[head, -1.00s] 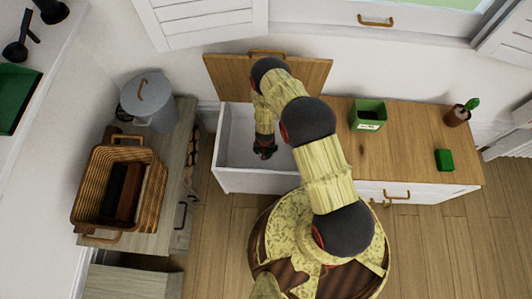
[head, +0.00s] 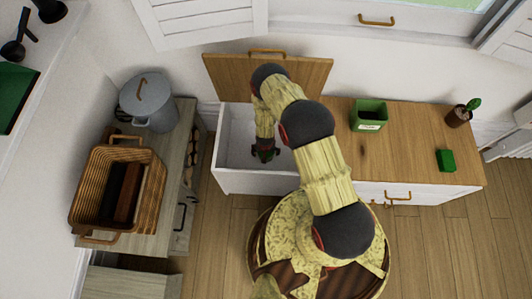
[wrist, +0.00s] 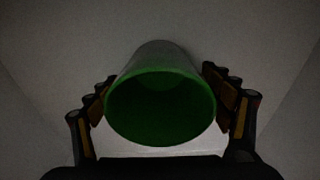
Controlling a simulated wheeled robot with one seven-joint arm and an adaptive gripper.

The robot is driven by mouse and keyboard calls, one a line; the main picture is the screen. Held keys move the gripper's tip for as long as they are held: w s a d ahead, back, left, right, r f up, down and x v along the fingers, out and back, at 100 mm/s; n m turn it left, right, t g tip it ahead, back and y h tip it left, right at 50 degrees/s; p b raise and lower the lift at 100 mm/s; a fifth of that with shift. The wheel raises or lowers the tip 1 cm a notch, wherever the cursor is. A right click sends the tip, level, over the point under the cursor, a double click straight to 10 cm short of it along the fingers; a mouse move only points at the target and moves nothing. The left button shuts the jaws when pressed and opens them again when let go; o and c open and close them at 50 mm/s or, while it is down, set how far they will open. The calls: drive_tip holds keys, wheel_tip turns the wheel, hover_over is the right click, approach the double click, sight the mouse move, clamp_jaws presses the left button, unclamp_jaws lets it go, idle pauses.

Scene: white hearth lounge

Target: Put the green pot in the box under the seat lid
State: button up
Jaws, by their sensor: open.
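The green pot (wrist: 160,108) is down inside the white box (head: 232,150) under the raised wooden seat lid (head: 225,75). In the wrist view I look into its open mouth, and its grey-looking outer side shows beyond the rim. My gripper (head: 265,155) is inside the box too, pointing down. Its fingers (wrist: 162,100) are spread on either side of the pot; I cannot tell whether either touches it.
A square green container (head: 368,116), a small green block (head: 446,160) and a potted cactus (head: 460,114) stand on the wooden seat top (head: 410,145) at right. At left are a wicker basket (head: 88,190) and a grey lidded bin (head: 148,102). The box walls surround my gripper.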

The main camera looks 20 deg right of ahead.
drive_tip(key=shift+r, duration=0.1)
drive_tip(key=w+a+r+n+t+y+p, duration=0.1)
drive_tip(key=w+r+p, duration=0.15)
drive_tip(key=r, duration=1.55)
drive_tip(key=w+a+r+p, duration=0.1)
drive_tip(key=w+r, duration=0.2)
drive_tip(key=r, duration=1.5)
drive_tip(key=w+a+r+n+t+y+p, duration=0.1)
drive_tip(key=w+a+r, duration=0.1)
drive_tip(key=r, duration=1.6)
drive_tip(key=s+d+r+n+t, duration=0.1)
drive_tip(key=s+r, duration=0.5)
drive_tip(key=r, duration=0.4)
drive_tip(key=s+r, duration=0.5)
drive_tip(key=r, duration=0.5)
drive_tip(key=s+d+r, duration=0.1)
drive_tip(key=s+r, duration=0.2)
drive_tip(key=s, duration=0.3)
drive_tip(key=s+d+r+n, duration=0.1)
drive_tip(key=s+r, duration=0.2)
drive_tip(key=s, duration=0.4)
drive_tip(key=s+r+t+h, duration=0.1)
drive_tip(key=s+r, duration=0.2)
drive_tip(key=s, duration=0.3)
drive_tip(key=shift+s+d+r, duration=0.25)
drive_tip(key=shift+s+d, duration=0.05)
drive_tip(key=shift+d, duration=0.1)
